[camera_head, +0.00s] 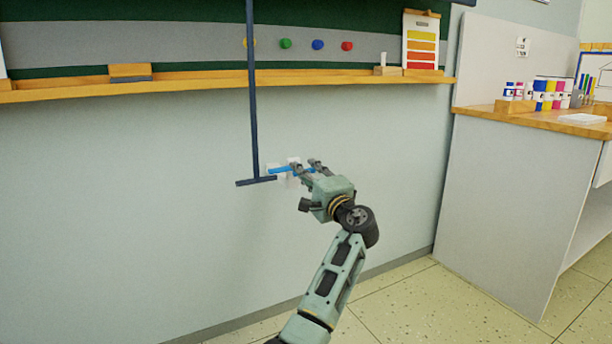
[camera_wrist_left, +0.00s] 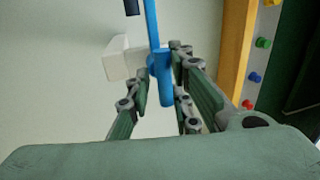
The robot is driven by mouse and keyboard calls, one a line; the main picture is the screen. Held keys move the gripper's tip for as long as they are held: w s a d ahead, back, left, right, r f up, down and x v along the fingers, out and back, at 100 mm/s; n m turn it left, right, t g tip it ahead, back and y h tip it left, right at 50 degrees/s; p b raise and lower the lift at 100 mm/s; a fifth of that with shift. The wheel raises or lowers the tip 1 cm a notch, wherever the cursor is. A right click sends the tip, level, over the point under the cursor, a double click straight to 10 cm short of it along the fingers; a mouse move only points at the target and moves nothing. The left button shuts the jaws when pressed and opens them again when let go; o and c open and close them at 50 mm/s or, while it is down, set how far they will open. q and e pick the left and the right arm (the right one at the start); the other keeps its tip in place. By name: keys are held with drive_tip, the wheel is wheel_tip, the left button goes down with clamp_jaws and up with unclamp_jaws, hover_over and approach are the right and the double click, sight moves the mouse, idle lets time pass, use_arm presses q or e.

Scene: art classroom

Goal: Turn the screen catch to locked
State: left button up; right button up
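The screen catch is a bright blue lever (camera_head: 279,170) on a white mount (camera_head: 293,161) low on the pale wall. The lever lies roughly level in the head view, and its left end is near the foot of a dark blue pole. My left gripper (camera_head: 305,166) is at the lever's right side. In the left wrist view the blue lever (camera_wrist_left: 152,25) and the white mount (camera_wrist_left: 117,60) show ahead of my fingers. The gripper (camera_wrist_left: 160,80) is open, with the lever's thick end between the fingers; contact is unclear. My right gripper is out of view.
The dark blue pole (camera_head: 253,110) with a crossbar foot hangs just left of the catch. A wooden ledge (camera_head: 200,88) runs above, under a green board with coloured magnets. A counter (camera_head: 535,117) with paint pots stands at right. The wall left of the pole is clear.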

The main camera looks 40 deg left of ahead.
use_arm(q)
drive_tip(key=shift+o, duration=1.4)
drive_tip(key=shift+d+r, duration=0.2)
drive_tip(key=shift+r, duration=0.35)
drive_tip(key=shift+f, duration=0.1)
drive_tip(key=shift+f, duration=0.15)
drive_tip(key=shift+d, duration=0.1)
drive_tip(key=v, duration=1.2)
